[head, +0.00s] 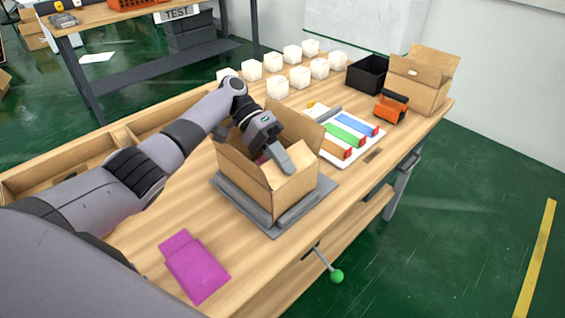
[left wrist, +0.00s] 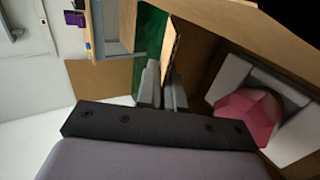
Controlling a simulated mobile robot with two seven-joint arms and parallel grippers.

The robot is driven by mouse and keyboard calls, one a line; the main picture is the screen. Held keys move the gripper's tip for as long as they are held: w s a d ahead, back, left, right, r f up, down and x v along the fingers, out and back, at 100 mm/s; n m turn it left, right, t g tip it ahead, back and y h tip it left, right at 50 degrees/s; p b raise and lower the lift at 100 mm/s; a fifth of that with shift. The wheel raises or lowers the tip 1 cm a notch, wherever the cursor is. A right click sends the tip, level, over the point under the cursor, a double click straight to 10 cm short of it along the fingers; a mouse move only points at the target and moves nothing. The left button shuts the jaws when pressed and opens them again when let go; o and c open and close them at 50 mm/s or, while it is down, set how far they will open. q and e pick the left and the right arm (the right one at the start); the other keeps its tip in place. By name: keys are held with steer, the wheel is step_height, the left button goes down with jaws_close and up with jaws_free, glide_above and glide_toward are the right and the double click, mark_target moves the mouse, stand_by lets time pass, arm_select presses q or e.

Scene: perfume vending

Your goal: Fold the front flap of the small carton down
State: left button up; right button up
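The small carton (head: 297,190) stands open-topped on a grey platform (head: 275,232) on the workbench, with brown panels standing up around its opening. My left gripper (head: 279,163) reaches down at the carton's front side, one finger showing outside the front panel. In the left wrist view the front flap (left wrist: 172,48) is seen nearly edge-on, running down between the two close fingers (left wrist: 164,92). A pink faceted object (left wrist: 248,116) lies inside the carton in a white holder. My right gripper is not in view.
A magenta pouch-like item (head: 195,265) lies on the bench's near part. Colored boxes on a white tray (head: 362,157), an orange tool (head: 391,107), a black bin (head: 367,74), a second open carton (head: 420,92) and several white cubes (head: 277,87) stand behind.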

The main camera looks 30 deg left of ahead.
arm_select(q)
steer(key=o, duration=0.4)
steer(key=shift+c, duration=0.2)
steer(key=shift+a, duration=0.1)
steer(key=b+v, duration=0.2)
steer(key=v, duration=0.2)
steer(key=shift+w+a+r, duration=0.1)
steer(key=shift+w+a, duration=0.1)
steer(key=shift+a, duration=0.05)
steer(key=shift+v, duration=1.25)
steer(key=shift+s+d+r, duration=0.1)
steer(key=shift+r, duration=0.05)
